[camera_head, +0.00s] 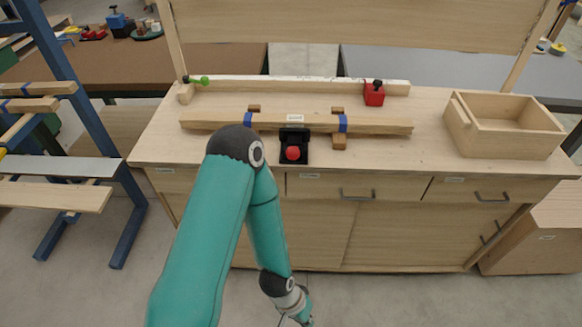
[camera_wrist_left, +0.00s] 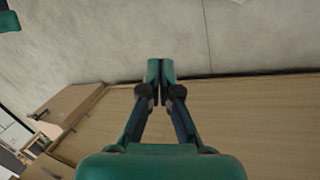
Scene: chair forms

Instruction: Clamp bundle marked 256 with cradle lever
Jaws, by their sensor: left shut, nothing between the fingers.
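A bundle of long wooden strips (camera_head: 215,121) with blue bands lies across two small wooden supports on the bench. A small white label on it is too small to read. At its middle front edge sits a black cradle clamp (camera_head: 294,136) with a red knob (camera_head: 293,153), probably its lever end. Whether the clamp presses on the bundle cannot be told. My left gripper (camera_head: 306,321) hangs low in front of the bench, well below the bundle. In the left wrist view the gripper (camera_wrist_left: 160,70) is shut and empty, near the bench front. My right gripper is out of view.
The bench top (camera_head: 420,155) carries an open wooden box (camera_head: 505,130) at right. A long rail (camera_head: 300,85) at the back has a red block (camera_head: 374,95) and a green knob (camera_head: 204,81). A blue rack (camera_head: 75,80) with wood stands left. Drawer handles protrude in front.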

